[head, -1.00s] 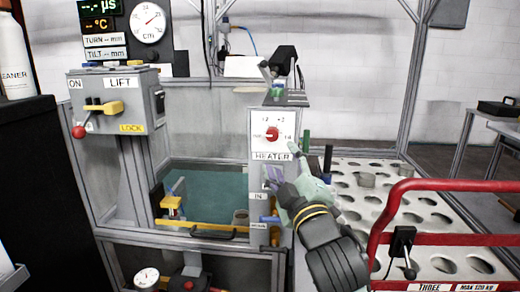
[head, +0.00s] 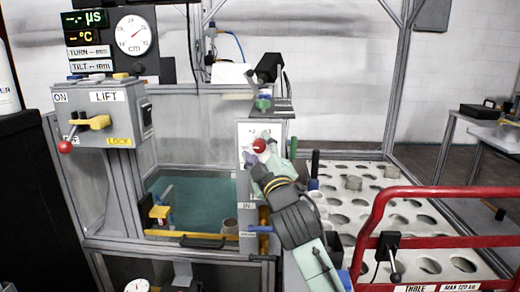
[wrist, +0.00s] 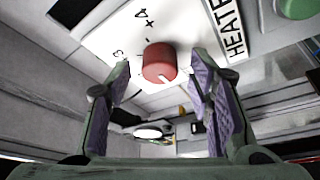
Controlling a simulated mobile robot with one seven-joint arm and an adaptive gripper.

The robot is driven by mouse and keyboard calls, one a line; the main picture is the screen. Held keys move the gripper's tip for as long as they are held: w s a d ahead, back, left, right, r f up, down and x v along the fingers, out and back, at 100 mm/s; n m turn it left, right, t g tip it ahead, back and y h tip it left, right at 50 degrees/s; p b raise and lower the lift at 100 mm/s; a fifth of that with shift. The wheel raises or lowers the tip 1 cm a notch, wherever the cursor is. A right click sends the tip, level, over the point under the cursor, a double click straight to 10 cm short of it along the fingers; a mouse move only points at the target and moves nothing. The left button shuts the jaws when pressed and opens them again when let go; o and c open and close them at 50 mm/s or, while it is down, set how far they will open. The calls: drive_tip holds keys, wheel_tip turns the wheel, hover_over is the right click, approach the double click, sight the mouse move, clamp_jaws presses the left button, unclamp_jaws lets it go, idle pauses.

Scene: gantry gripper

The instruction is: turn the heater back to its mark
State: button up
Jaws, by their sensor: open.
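The red heater knob (head: 259,146) sits on a white dial plate (head: 245,130) on the front of the grey post. In the wrist view the knob (wrist: 159,62) shows a short white pointer line on its lower edge, and printed figures stand on the plate (wrist: 112,42) beside it. My gripper (wrist: 161,75) is open, with purple-padded fingers on either side of the knob's near end; contact cannot be told. In the head view my gripper (head: 257,152) is in front of the dial and hides its lower part and the HEATER label, which shows in the wrist view (wrist: 229,28).
The grey LIFT box (head: 105,115) with yellow and red-tipped levers stands left. A tank of teal liquid (head: 195,200) lies below. A perforated white rack (head: 400,205) and a red rail (head: 440,190) are at right. A green button (wrist: 297,6) is near the label in the wrist view.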

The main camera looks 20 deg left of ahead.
drive_tip(key=shift+c, duration=0.4)
clamp_jaws()
